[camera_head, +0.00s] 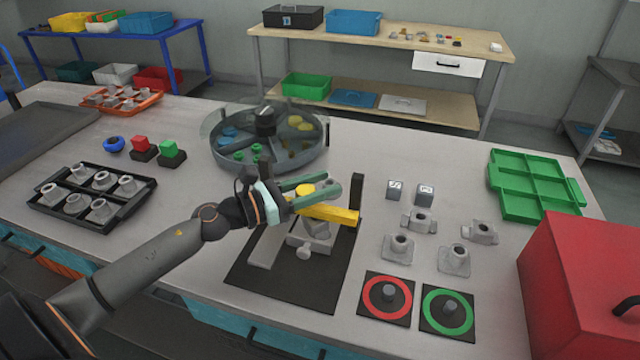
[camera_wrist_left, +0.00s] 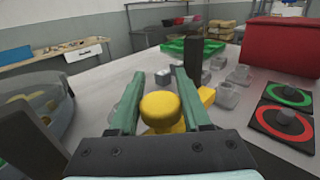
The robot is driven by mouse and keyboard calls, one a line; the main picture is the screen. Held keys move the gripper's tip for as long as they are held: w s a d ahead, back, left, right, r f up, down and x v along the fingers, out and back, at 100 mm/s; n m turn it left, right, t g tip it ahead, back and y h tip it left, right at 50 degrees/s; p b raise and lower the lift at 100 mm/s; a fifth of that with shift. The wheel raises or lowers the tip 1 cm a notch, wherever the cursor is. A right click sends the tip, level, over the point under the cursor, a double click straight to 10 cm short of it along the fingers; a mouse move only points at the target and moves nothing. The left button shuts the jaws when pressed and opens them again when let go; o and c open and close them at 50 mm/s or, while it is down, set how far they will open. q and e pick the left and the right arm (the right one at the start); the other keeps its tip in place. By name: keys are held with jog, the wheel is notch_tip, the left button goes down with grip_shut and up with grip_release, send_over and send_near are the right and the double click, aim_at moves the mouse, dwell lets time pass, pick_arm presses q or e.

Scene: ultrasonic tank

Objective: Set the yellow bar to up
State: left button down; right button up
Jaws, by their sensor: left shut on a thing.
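The yellow bar (camera_head: 332,214) lies roughly level above a grey clamp-like fixture (camera_head: 315,236) on a black base plate (camera_head: 262,285). My left gripper (camera_head: 322,187) is at the bar's left part, shut on it. In the left wrist view the rounded yellow end of the bar (camera_wrist_left: 161,108) sits between the two green fingers of the left gripper (camera_wrist_left: 160,95). A black upright post (camera_head: 356,190) stands behind the bar's right end. My right gripper is not in view.
Red-ringed (camera_head: 387,298) and green-ringed (camera_head: 447,312) pads lie right of the base plate. Several grey metal parts (camera_head: 398,247) stand behind them. A round divided tank (camera_head: 268,165) is behind the gripper. A red box (camera_head: 585,285) stands at the right.

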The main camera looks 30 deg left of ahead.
pick_arm(q)
notch_tip(320, 180, up, 6)
jog(key=p, duration=0.4)
jog(key=shift+r, duration=0.25)
jog(key=shift+w+a, duration=0.1)
jog(key=c, duration=0.8)
grip_release()
jog(key=shift+r, duration=0.1)
jog(key=o, duration=0.4)
jog(key=shift+o, duration=0.2)
jog(key=shift+f, duration=0.25)
